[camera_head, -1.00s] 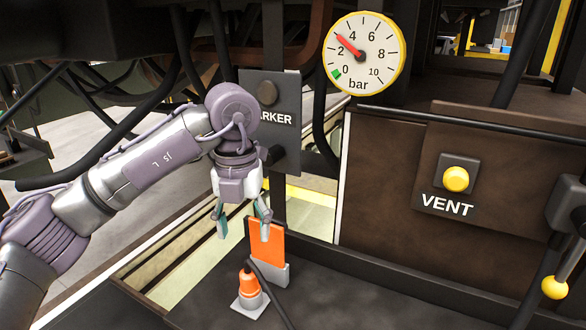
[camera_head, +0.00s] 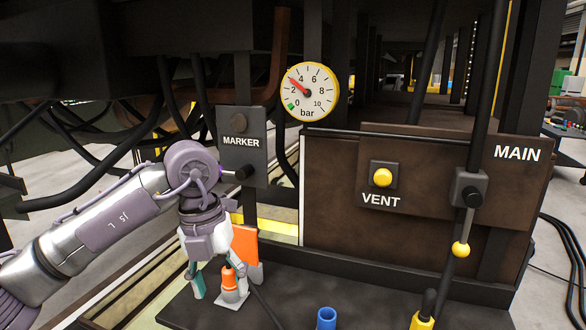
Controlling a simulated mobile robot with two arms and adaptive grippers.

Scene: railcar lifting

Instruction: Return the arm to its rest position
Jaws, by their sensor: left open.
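My left arm comes in from the left. My right gripper is out of view.
The dark MARKER panel (camera_head: 238,128) has a black knob close to my wrist. A pressure gauge (camera_head: 307,92) reads between 2 and 4 bar. Right of it are a yellow VENT button (camera_head: 383,177) and a MAIN lever with a yellow ball (camera_head: 460,249). A blue cylinder (camera_head: 326,319) stands at the front.

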